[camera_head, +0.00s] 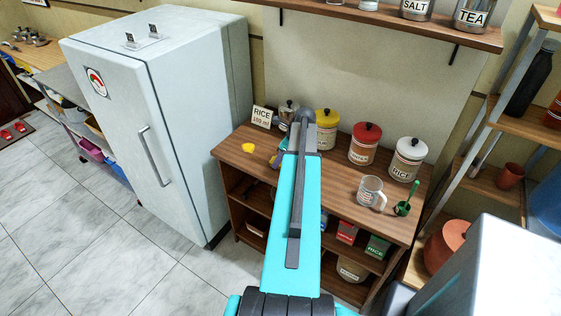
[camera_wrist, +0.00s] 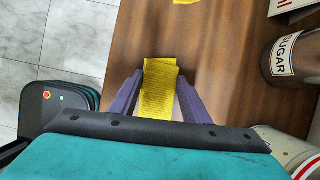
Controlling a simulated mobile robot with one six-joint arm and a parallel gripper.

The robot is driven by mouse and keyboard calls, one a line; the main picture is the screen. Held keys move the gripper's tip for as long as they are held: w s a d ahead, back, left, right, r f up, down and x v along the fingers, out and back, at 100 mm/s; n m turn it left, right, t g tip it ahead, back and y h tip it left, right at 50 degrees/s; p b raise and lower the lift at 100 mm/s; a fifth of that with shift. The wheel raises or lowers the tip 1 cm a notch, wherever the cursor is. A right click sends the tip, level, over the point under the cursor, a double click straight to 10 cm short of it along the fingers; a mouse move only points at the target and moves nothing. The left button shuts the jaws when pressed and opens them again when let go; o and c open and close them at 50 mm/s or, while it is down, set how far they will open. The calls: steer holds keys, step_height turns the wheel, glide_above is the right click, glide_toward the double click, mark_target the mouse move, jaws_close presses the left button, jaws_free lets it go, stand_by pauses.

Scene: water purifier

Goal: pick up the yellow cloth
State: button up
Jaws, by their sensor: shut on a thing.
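A yellow ribbed cloth (camera_wrist: 160,95) is between the two purple fingers of my gripper (camera_wrist: 160,76) in the wrist view. The fingers are shut on it, and its far end sticks out a little past the fingertips. Brown wood lies below; I cannot tell whether the cloth touches it. In the head view my gripper (camera_head: 275,160) is low over the left part of the wooden cabinet top (camera_head: 330,180), partly hidden by my arm. A separate yellow piece (camera_head: 248,148) lies to its left; a yellow bit (camera_wrist: 186,2) also shows at the wrist view's top edge.
A sugar canister (camera_wrist: 292,55) is close on the right in the wrist view. A fridge (camera_head: 160,110) is left. A wall shelf (camera_head: 380,20) hangs above.

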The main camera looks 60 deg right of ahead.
steer(key=shift+r, duration=0.15)
steer(key=shift+r+b, duration=0.9)
steer(key=shift+r, duration=0.6)
steer(key=s+a+r+b, duration=0.1)
steer(key=s+a+b, duration=0.4)
steer(key=s+a, duration=0.3)
steer(key=shift+a+b, duration=0.4)
steer(key=shift+a, duration=0.85)
steer(key=shift+b, duration=0.35)
steer(key=b, duration=0.7)
steer(key=shift+s+a+r, duration=0.1)
steer(key=shift+s+a, duration=0.1)
steer(key=a+b, duration=0.1)
steer(key=b, duration=0.4)
steer(key=shift+s+b, duration=0.35)
steer(key=shift+s+a+r+b, duration=0.3)
steer(key=shift+a+b, duration=0.1)
steer(key=shift+b, duration=0.9)
